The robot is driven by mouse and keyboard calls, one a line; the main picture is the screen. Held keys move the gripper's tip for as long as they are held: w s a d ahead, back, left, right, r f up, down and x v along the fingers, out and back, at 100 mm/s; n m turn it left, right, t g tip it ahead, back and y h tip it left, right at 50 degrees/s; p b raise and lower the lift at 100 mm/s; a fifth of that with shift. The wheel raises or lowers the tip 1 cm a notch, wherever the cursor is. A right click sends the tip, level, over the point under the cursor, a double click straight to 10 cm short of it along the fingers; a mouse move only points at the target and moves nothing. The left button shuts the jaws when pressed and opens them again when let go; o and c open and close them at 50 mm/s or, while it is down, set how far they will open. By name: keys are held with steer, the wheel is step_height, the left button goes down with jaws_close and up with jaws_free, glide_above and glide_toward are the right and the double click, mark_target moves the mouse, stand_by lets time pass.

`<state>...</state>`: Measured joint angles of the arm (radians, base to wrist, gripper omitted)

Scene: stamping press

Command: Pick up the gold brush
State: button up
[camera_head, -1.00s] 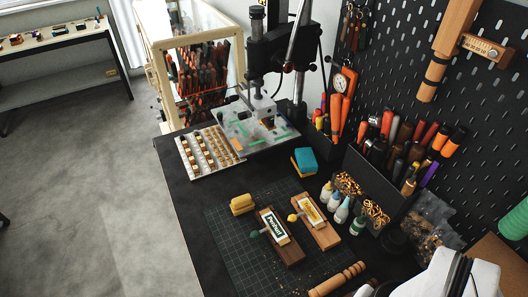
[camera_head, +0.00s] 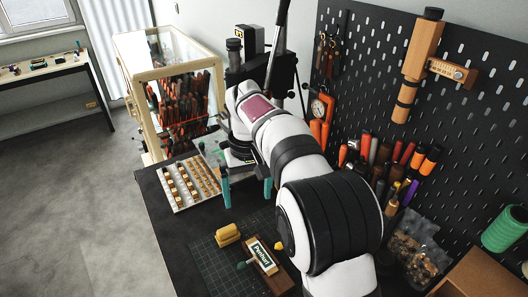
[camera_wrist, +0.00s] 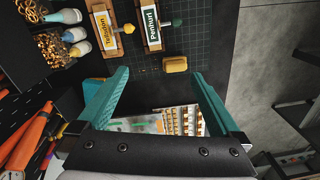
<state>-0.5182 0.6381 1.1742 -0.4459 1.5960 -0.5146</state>
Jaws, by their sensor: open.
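The gold brush, a small piece with a yellow-gold round knob (camera_wrist: 129,28), lies against a wooden block with a yellow label (camera_wrist: 103,32) in the wrist view. In the head view only its gold knob (camera_head: 278,246) shows beside my arm; the rest is hidden. A similar piece with a green knob (camera_wrist: 177,22) lies beside the white-labelled block (camera_wrist: 150,28). My gripper (camera_wrist: 160,76) is open, its two teal fingers apart with nothing held. In the head view my gripper (camera_head: 247,190) hangs over the bench near the press, farther back than the brush.
A yellow sponge (camera_wrist: 175,64) lies on the dark cutting mat (camera_head: 215,262). A white tray of small stamps (camera_head: 178,205) is left of my gripper. Small bottles (camera_wrist: 75,34) and a box of gold rings (camera_wrist: 50,47) stand near the brush. A pegboard (camera_head: 470,120) borders the right.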

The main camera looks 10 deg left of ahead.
mark_target(227, 229)
steer(key=w+a+f+n, duration=0.2)
steer(key=a+f, duration=0.4)
steer(key=a, duration=0.1)
steer(key=f, duration=1.4)
steer(key=shift+a+f, duration=0.25)
steer(key=shift+a, duration=0.05)
steer(key=shift+r, duration=0.1)
steer(key=c, duration=1.1)
